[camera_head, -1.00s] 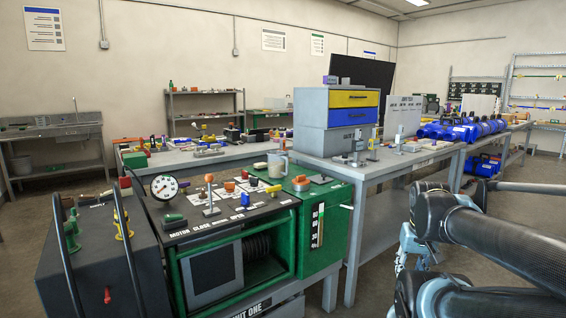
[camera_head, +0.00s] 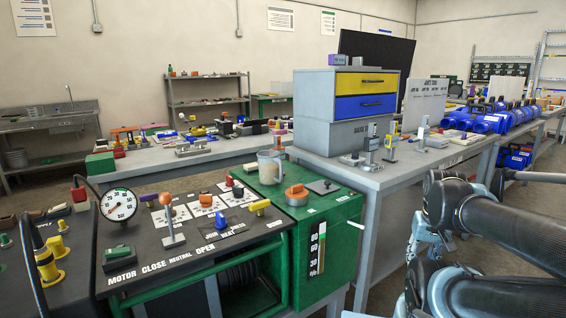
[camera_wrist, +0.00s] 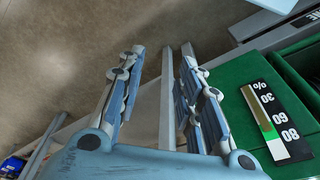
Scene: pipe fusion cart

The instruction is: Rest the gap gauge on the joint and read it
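I cannot pick out the gap gauge for certain. Several small upright gauge-like tools stand on the grey bench in front of the drawer box, among them one with a grey top (camera_head: 371,145), one with a yellow part (camera_head: 391,148) and a slim silver one (camera_head: 422,134). I cannot make out the pipe joint in either view. My gripper (camera_wrist: 163,50) is open in the wrist view. Its two fingers are apart with nothing held, above the floor and beside the green cabinet (camera_wrist: 240,95).
The control panel (camera_head: 180,235) has levers, knobs and a dial gauge (camera_head: 118,205). A beaker (camera_head: 270,167) stands on the green cabinet. The grey bench (camera_head: 360,178) carries a drawer box (camera_head: 345,95) and blue cylindrical machines (camera_head: 490,122). Its legs are near my arm.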

